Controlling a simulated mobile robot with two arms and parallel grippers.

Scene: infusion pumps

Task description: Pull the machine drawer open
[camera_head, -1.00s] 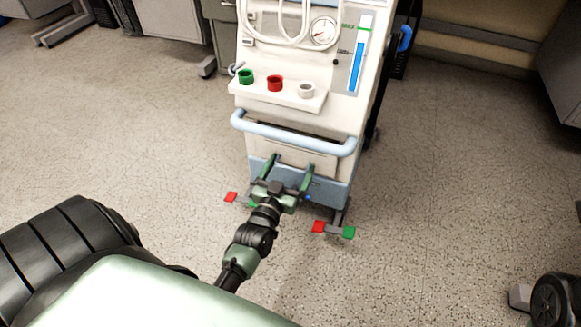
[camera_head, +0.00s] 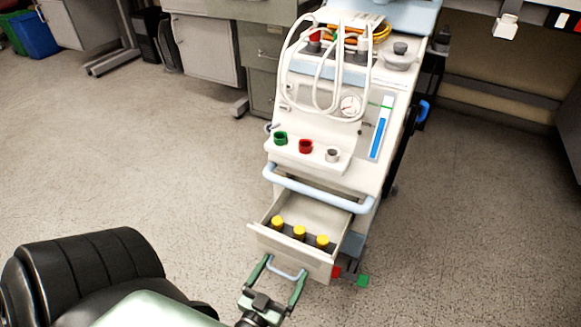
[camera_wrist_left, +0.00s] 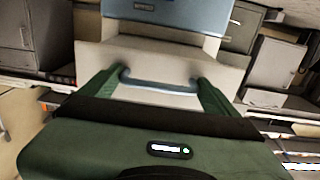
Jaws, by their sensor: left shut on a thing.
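The white machine (camera_head: 320,160) stands upright on castors with its drawer (camera_head: 270,245) pulled well out of its lower front. Several yellow-capped bottles (camera_head: 300,233) stand in a row inside the drawer. The drawer has a light blue bar handle (camera_head: 287,274) on its front, which also shows in the left wrist view (camera_wrist_left: 157,85). My left gripper (camera_head: 286,266) is at the drawer front, its two green fingers at the two ends of the handle, shut on it. My right gripper is not in view.
A blue push bar (camera_head: 318,193) crosses the machine above the drawer. Green, red and white cups (camera_head: 305,147) sit on its ledge. Cabinets (camera_head: 203,48) line the back. The speckled floor (camera_head: 150,170) is clear to the left and right.

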